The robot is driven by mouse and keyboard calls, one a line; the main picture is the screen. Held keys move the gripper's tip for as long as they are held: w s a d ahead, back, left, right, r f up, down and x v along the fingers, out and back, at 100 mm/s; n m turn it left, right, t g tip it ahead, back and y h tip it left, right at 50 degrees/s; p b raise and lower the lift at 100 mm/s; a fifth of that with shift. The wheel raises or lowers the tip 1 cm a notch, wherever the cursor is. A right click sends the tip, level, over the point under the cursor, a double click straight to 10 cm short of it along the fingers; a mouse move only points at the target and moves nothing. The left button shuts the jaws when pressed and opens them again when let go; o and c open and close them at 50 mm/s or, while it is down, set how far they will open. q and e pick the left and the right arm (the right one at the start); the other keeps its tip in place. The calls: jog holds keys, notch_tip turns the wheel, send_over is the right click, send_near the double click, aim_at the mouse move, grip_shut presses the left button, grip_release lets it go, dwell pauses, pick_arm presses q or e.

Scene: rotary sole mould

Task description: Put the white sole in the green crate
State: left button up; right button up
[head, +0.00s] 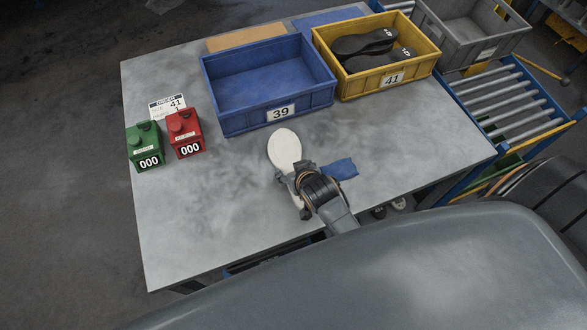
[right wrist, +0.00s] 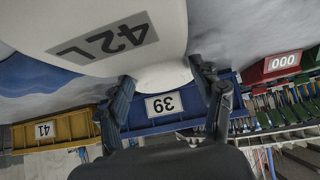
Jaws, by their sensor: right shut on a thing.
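The white sole (head: 284,148) is in my right gripper (head: 298,178), which is shut on its near end above the grey table. In the right wrist view the sole (right wrist: 120,30) fills the upper part and bears the mark "42 L". The fingers of the right gripper (right wrist: 160,76) are on either side of its narrow end. My left gripper is not in view.
A green counter (head: 145,147) and a red counter (head: 184,134), both reading 000, stand at the table's left. Two black soles (head: 365,43) lie in the yellow crate. A grey crate (head: 485,50) sits by a roller conveyor (head: 505,95) at right. The table's front left is clear.

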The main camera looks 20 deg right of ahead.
jog(key=shift+f, duration=0.25)
jog(key=shift+f, duration=0.15)
jog(key=o, duration=1.3)
